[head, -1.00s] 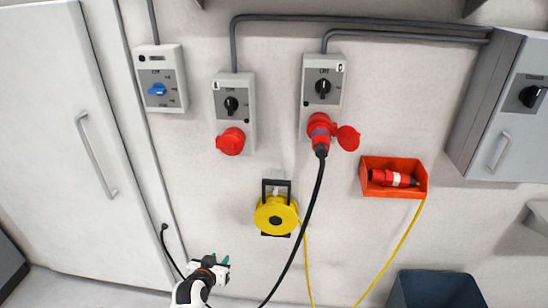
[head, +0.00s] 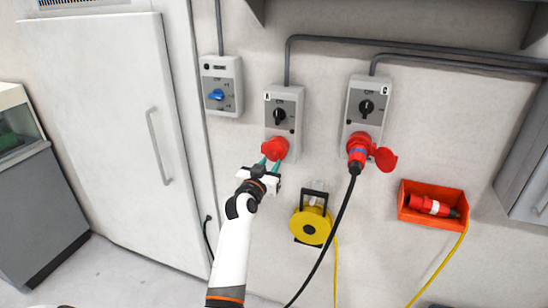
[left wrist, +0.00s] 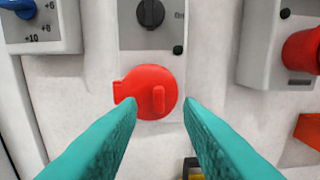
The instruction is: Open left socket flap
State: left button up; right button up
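The left socket is on the grey switch box (head: 283,112) marked A, with its round red flap (head: 275,147) shut over it. In the left wrist view the flap (left wrist: 148,91) shows a small raised tab and a hinge lug at its left. My left gripper (head: 268,163) is at the lower edge of the flap. Its teal fingers (left wrist: 158,115) are apart with nothing between them, on either side below the flap. I cannot tell whether a fingertip touches it. My right gripper does not show.
A second box (head: 364,100) to the right has a red plug (head: 358,150) in its socket, with an open flap (head: 385,160) and a hanging black cable. A yellow reel (head: 311,226) is below. An orange bin (head: 432,204) holds another plug. A blue-knob box (head: 221,86) is up left.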

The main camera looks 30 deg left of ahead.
aim_at(275, 157)
pick_arm(q)
jog(key=shift+x, duration=1.85)
grip_shut()
